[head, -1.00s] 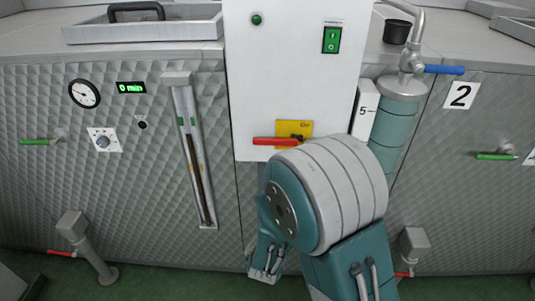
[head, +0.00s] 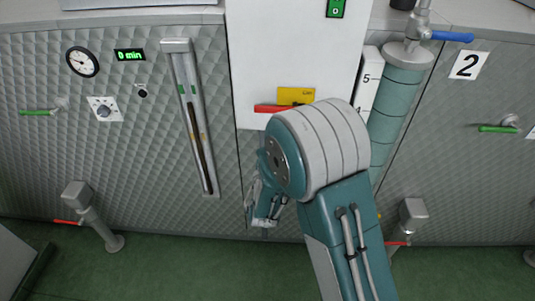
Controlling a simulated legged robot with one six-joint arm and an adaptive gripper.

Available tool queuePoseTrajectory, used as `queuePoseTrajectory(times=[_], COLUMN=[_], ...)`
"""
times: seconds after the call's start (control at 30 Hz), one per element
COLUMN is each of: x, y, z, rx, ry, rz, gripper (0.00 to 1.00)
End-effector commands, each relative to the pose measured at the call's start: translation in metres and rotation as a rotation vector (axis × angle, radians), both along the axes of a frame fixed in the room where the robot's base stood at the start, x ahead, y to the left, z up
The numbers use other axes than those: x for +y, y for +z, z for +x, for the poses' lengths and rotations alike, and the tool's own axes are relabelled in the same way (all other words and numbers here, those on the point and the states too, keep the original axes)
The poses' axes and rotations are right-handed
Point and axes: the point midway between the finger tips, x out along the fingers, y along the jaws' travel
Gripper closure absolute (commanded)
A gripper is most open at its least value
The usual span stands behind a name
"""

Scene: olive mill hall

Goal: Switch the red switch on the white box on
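The white box (head: 280,60) hangs at the top middle, its upper part cut off by the picture's edge. The red switch (head: 271,108) is a handle lying level on a yellow plate (head: 297,96) low on the box, its free end pointing left. My arm's large joint stands just below and right of it and covers part of the plate's lower edge. The end of my arm with my gripper (head: 263,216) shows small below the box, partly behind the arm. It is apart from the switch, and its fingers are too unclear to tell open from shut.
A green rocker switch (head: 336,8) sits higher on the box. Right is a teal cylinder (head: 392,110) with a blue-handled valve (head: 447,37). Green floor (head: 180,270) is open below.

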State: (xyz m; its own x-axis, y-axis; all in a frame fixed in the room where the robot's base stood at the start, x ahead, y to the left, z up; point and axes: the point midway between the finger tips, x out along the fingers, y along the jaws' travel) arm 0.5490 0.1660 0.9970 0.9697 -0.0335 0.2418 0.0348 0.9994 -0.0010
Motion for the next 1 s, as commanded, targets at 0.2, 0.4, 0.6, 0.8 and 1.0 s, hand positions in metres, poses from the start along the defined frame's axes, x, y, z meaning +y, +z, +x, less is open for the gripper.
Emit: queuePoseTrajectory(times=[0.2, 0.4, 0.6, 0.8, 1.0], x=[-0.001, -0.001, -0.001, -0.001, 0.003], y=[0.014, 0.041, 0.049, 0.049, 0.049], z=[0.036, 0.034, 0.034, 0.034, 0.034], rx=[-0.003, -0.002, 0.000, 0.000, -0.001], ry=[0.000, 0.001, 0.001, 0.001, 0.002], rz=[0.001, 0.001, 0.000, 0.000, 0.020], gripper=[1.00, 1.00, 1.00, 1.00, 1.00])
